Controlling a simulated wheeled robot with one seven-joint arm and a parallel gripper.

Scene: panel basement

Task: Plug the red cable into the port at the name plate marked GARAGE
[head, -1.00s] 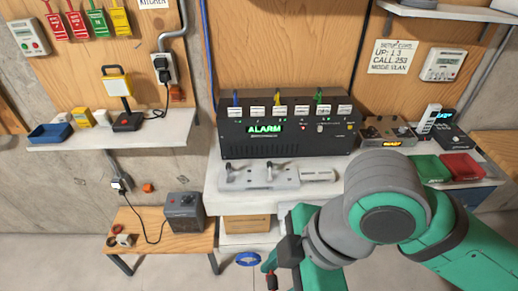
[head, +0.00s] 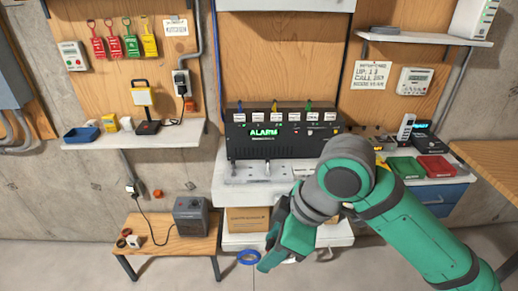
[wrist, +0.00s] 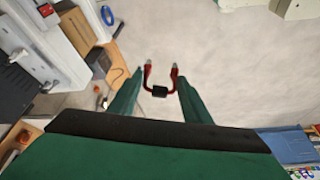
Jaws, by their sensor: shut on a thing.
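In the wrist view a short red cable (wrist: 148,78), bent in a U with metal tips and a black middle grip (wrist: 160,91), sits between the fingers of my gripper (wrist: 160,77). My gripper is shut on it, with both plug ends pointing away from me. In the head view my gripper (head: 268,262) hangs low, below and in front of the shelf; the cable does not show there. The black panel (head: 240,146) has a green ALARM display and a row of white name plates (head: 295,118). Their lettering is too small to read. Blue, yellow and green cable ends show along its top.
The white shelf (head: 235,194) under the panel carries a grey plate (head: 258,172). A cardboard box (head: 245,218) is beneath it. A wooden bench (head: 180,246) with a grey box stands left. Green and red trays (head: 434,167) are right.

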